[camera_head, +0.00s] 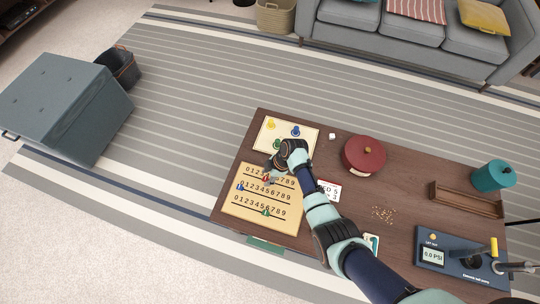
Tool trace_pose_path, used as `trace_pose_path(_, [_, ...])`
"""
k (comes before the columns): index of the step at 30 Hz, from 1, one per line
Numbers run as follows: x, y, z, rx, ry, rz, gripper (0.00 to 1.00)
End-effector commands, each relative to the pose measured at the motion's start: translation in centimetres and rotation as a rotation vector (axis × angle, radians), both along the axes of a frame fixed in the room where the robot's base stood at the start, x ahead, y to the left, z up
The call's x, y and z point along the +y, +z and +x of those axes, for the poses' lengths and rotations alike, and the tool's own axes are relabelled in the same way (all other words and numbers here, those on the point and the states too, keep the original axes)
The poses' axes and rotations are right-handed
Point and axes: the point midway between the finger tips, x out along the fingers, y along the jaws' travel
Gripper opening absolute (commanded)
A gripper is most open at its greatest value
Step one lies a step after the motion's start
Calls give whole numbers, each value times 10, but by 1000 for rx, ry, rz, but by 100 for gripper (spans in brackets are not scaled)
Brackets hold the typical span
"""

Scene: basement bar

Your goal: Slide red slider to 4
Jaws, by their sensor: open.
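A cream number board (243,208) lies on the brown table, with several digits printed in each of three rows. The small red slider (265,178) is at the top row, near its middle. Its exact number is too small to read. My gripper (272,171) is open, just above and beside the red slider, and hides some middle digits of that row. Whether its fingers touch the slider cannot be told. A blue slider (240,187) sits near the left end of the middle row. A green slider (266,211) is on the bottom row, near the middle.
A second cream board (307,142) with yellow, blue and green pieces lies behind my gripper. A white cube (332,136), a red round pot (364,155), a white card (330,191) and a wooden tray (465,202) are to the right. A pump device (450,258) stands front right.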

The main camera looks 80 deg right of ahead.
Motion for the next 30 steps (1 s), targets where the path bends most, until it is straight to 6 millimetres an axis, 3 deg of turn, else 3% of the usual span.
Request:
trace_pose_path(15, [-15, 98, -39, -1, -2, -2, 48])
trace_pose_path(30, [-15, 107, -42, 0, 0, -1, 48])
